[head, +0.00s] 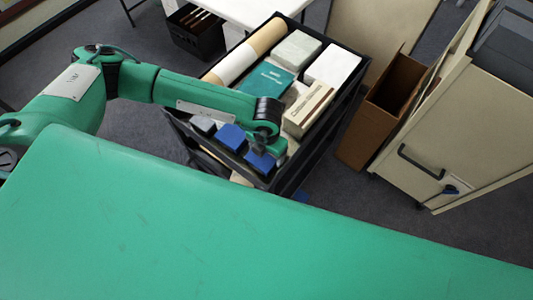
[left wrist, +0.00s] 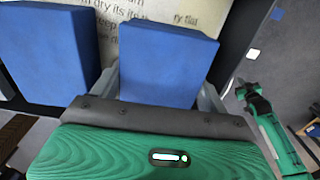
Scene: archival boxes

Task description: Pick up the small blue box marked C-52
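Two small blue boxes stand near the front edge of the black cart tray, one on the left (head: 231,137) and one on the right (head: 260,160). No C-52 mark is readable on either. In the left wrist view, the right blue box (left wrist: 165,62) is between the grey fingers of my left gripper (left wrist: 162,98). The fingers are spread, one on each side of the box; firm contact cannot be seen. The left blue box (left wrist: 45,50) is beside it, outside the fingers. In the head view my left gripper (head: 268,146) is over the right box, its fingertips mostly hidden.
The black cart (head: 337,125) also holds a small grey box (head: 203,124), a rolled tube (head: 245,50), a teal box (head: 267,80), and white and cream boxes close behind. A brown open bin (head: 370,125) and a beige cabinet (head: 435,150) stand to the right.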

